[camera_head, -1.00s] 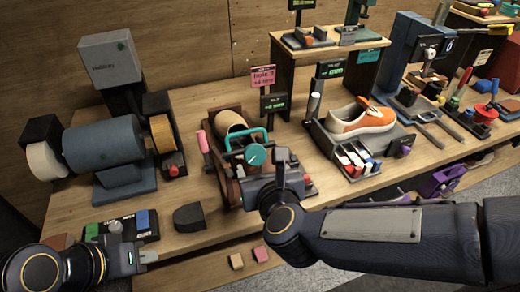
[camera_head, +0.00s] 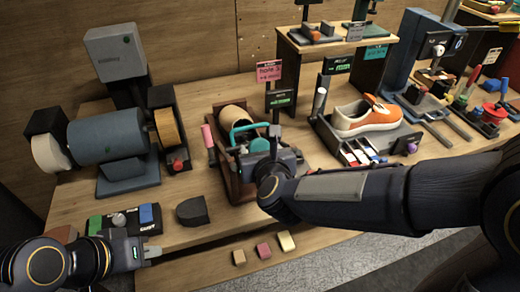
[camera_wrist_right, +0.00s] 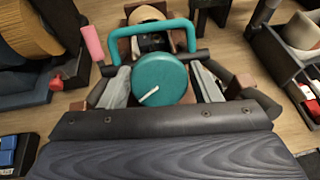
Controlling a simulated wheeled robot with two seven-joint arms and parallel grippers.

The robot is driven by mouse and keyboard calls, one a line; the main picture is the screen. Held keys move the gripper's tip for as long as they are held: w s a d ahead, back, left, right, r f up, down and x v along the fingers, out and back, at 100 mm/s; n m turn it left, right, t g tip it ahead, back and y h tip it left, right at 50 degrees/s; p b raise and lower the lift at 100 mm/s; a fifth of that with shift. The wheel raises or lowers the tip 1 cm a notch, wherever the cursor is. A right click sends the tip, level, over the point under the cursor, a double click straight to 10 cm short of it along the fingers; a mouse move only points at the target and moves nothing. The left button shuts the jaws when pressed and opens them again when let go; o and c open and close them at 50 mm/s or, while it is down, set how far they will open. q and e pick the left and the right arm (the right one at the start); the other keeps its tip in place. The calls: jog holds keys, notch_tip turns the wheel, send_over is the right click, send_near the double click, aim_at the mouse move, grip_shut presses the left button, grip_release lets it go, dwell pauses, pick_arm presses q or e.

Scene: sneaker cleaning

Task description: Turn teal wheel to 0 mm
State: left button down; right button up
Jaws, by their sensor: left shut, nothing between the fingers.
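The teal wheel (camera_head: 260,146) sits on the wooden-sided shoe stretcher (camera_head: 226,172), behind my right gripper (camera_head: 274,150). In the right wrist view the teal wheel (camera_wrist_right: 160,78) is face-on, with a white mark pointing to its lower left. A teal handle (camera_wrist_right: 124,45) arches behind it. Light grey pieces lie on both sides of the wheel there; I cannot tell whether they grip it. My left gripper (camera_head: 150,252) is shut and empty at the lower left, near the front of the table.
A pink sign (camera_head: 269,71) and a small green display (camera_head: 281,98) stand behind the stretcher. A blue-grey machine (camera_head: 108,138) is on the left. An orange sneaker (camera_head: 364,117) rests on a tray to the right. Several small blocks (camera_head: 264,250) lie at the front.

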jog(key=c, duration=0.6)
